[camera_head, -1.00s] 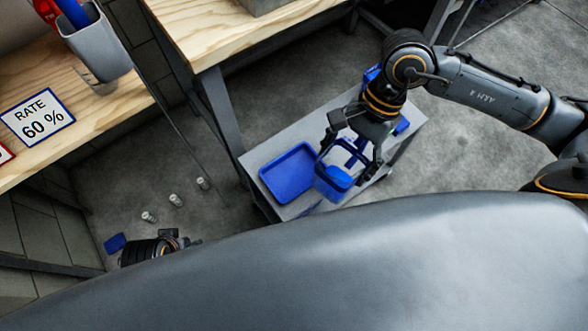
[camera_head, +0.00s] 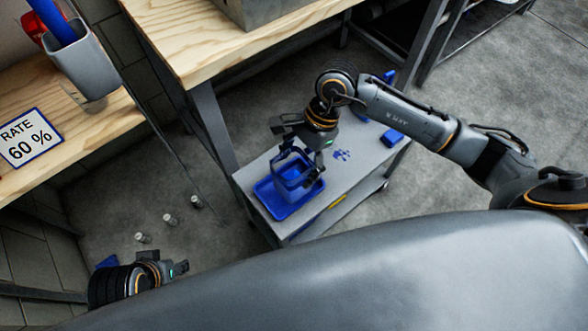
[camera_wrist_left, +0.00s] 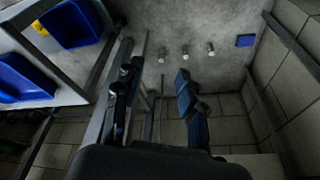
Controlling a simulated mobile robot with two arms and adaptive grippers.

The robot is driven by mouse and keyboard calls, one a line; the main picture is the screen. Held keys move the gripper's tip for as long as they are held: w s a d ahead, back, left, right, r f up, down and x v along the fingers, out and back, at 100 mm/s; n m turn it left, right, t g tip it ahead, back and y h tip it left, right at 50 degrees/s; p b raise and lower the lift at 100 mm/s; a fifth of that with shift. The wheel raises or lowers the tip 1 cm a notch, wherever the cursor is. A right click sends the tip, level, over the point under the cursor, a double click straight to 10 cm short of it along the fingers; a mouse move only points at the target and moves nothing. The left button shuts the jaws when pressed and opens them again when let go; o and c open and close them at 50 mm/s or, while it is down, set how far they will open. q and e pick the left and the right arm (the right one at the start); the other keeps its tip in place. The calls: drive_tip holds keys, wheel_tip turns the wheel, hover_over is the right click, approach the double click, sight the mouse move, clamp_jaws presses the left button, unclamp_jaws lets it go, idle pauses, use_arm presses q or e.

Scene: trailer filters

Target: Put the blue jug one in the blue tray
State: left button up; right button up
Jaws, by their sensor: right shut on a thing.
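The blue jug (camera_head: 291,178), an open-topped container with a handle, hangs upright from my right gripper (camera_head: 300,150), which is shut on its upper part. The jug is over the blue tray (camera_head: 270,206), within its outline in the head view. I cannot tell whether its bottom touches the tray floor. The tray lies on the near left part of a grey cart top. My left gripper (camera_head: 182,268) is low at the left, away from the cart. In the left wrist view its fingers (camera_wrist_left: 157,82) are apart with nothing between them.
The grey cart (camera_head: 352,165) carries small blue items (camera_head: 392,138) at its far right. A wooden workbench (camera_head: 185,50) stands behind it. A shelf at left holds a grey cup (camera_head: 85,70) and a rate sign (camera_head: 30,137). Several small cylinders (camera_head: 168,218) stand on the floor.

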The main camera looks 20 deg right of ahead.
drive_tip(key=shift+w+a+f, duration=0.2)
drive_tip(key=shift+w+f, duration=0.2)
drive_tip(key=shift+f, duration=0.05)
drive_tip(key=shift+w+f+b, duration=0.15)
drive_tip(key=shift+f+b, duration=0.25)
drive_tip(key=shift+f, duration=1.45)
drive_tip(key=o, duration=1.7)
use_arm(q)
drive_tip(key=shift+s+r, duration=0.3)
drive_tip(key=shift+r, duration=0.35)
use_arm(e)
drive_tip(key=shift+r, duration=0.25)
drive_tip(key=p+v, duration=0.1)
drive_tip(key=v, duration=0.3)
drive_tip(key=shift+w+d+r, duration=0.1)
drive_tip(key=shift+r, duration=0.05)
use_arm(q)
drive_tip(key=x, duration=0.4)
drive_tip(key=shift+f+p, duration=0.25)
drive_tip(key=shift+p, duration=0.1)
use_arm(e)
wheel_tip(320, 180, up, 7)
hover_over(294, 170)
drive_tip(key=d, duration=0.4)
drive_tip(key=shift+s+a, duration=0.25)
drive_tip(key=shift+s, duration=0.15)
